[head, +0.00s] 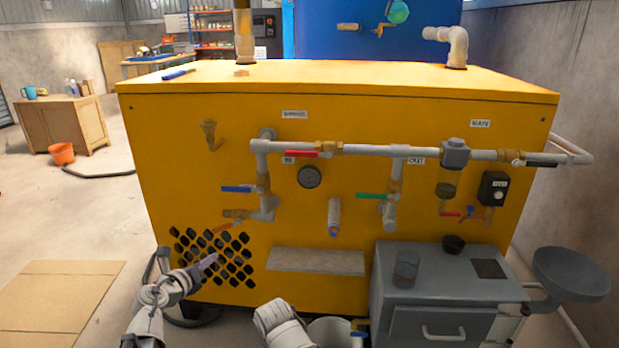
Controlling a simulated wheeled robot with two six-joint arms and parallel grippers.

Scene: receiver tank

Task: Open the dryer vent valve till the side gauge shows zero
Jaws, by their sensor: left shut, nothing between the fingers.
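A yellow cabinet (215,125) carries grey pipework with several lever valves. At its lower left, a brass valve (237,214) with a red lever (222,228) branches off; no readable label marks it as the dryer vent. A blue-lever valve (238,189) sits above it. A small round dark gauge (310,176) is on the cabinet face; its needle is too small to read. My left gripper (209,261) is shut and empty, in front of the perforated grille, a little below the red lever and apparently apart from it. My right gripper's fingers are not visible.
A red-lever valve (302,153) and a green-lever valve (371,196) are on the pipes to the right. A grey shelf (315,261) juts out below the gauge. A grey cart (430,268) with a cup (405,268) stands at front right. Floor at left is open.

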